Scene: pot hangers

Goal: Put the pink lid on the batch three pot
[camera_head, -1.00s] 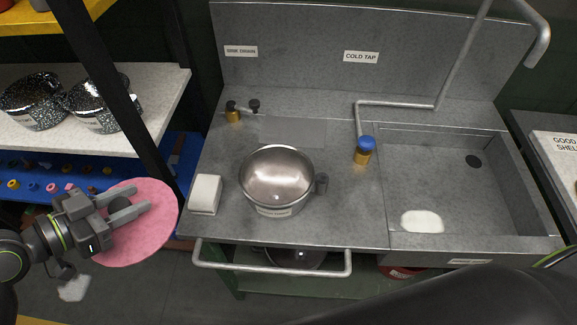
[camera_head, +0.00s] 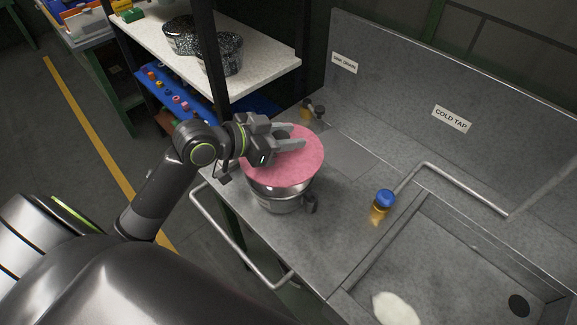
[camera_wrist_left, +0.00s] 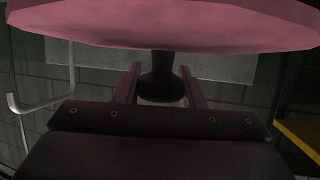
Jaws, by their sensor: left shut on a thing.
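The pink lid (camera_head: 298,166) is a flat round disc. It is above the steel pot (camera_head: 283,195) in the head view, covering most of its mouth from this angle. I cannot tell whether lid and rim touch. My left gripper (camera_head: 286,143) is shut on the lid's dark knob from above. In the left wrist view the lid (camera_wrist_left: 170,25) spans the top and its dark knob (camera_wrist_left: 161,75) is between my fingers (camera_wrist_left: 160,88). The pot stands upright on the grey counter; its label is too small to read. My right gripper is not in view.
A brass tap with a blue cap (camera_head: 383,203) stands right of the pot, beside the sink (camera_head: 440,265). A pipe (camera_head: 460,185) rises behind it. A shelf (camera_head: 262,75) with dark speckled pots is behind left. A rail (camera_head: 232,240) runs along the counter's front.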

